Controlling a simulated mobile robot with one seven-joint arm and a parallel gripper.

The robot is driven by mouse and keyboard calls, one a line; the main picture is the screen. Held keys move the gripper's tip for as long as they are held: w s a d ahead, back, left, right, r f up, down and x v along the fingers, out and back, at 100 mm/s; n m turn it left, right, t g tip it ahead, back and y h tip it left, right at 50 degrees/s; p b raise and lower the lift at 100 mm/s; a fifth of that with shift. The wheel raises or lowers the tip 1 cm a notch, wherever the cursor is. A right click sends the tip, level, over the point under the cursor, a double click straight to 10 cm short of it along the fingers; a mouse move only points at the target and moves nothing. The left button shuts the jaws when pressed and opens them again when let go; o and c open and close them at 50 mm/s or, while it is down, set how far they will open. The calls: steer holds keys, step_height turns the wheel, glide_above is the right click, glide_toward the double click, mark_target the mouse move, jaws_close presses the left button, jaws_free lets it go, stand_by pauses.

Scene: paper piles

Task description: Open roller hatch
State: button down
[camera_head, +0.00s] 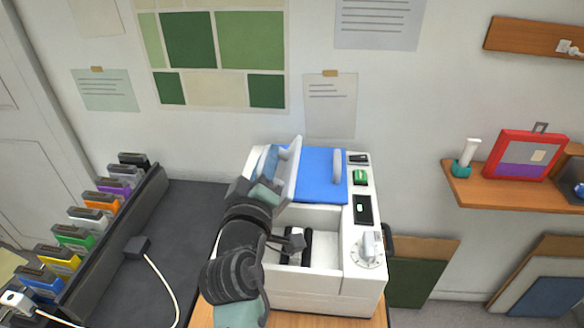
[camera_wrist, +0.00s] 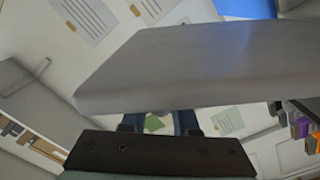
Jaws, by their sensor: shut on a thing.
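A white box-shaped machine (camera_head: 310,290) stands on the wooden table, with a blue lid (camera_head: 318,175) at its back. A pale hatch panel (camera_head: 294,168) stands raised and steeply tilted at the left of the blue lid. In the wrist view a wide grey panel (camera_wrist: 200,65), apparently the same hatch, fills the middle. My gripper (camera_head: 268,190) is at the panel's left side and shut on it; the fingertips are mostly hidden. Below it, the machine's front bay shows open, with a black-and-white roller part (camera_head: 305,246) inside, partly covered by my arm.
A dark rack (camera_head: 150,195) with several coloured cartridges stands on the black surface at left, beside a white cable (camera_head: 160,270). A dial (camera_head: 369,248) and buttons line the machine's right side. A wooden shelf (camera_head: 500,195) is on the right wall.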

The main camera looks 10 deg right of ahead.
steer(key=shift+w+a+r+n, duration=0.1)
steer(key=shift+w+a+n, duration=0.1)
steer(key=shift+a+n, duration=0.4)
steer(key=shift+w+a+r+n, duration=0.1)
steer(key=shift+w+a+n, duration=0.2)
steer(key=shift+a, duration=0.6)
steer(key=shift+w+a+r+n, duration=0.1)
steer(key=shift+a+n, duration=0.4)
steer(key=shift+a, duration=0.25)
steer(key=c, duration=0.7)
jaws_free()
steer(key=b+v, duration=0.1)
steer(key=v, duration=1.2)
steer(key=shift+b, duration=0.4)
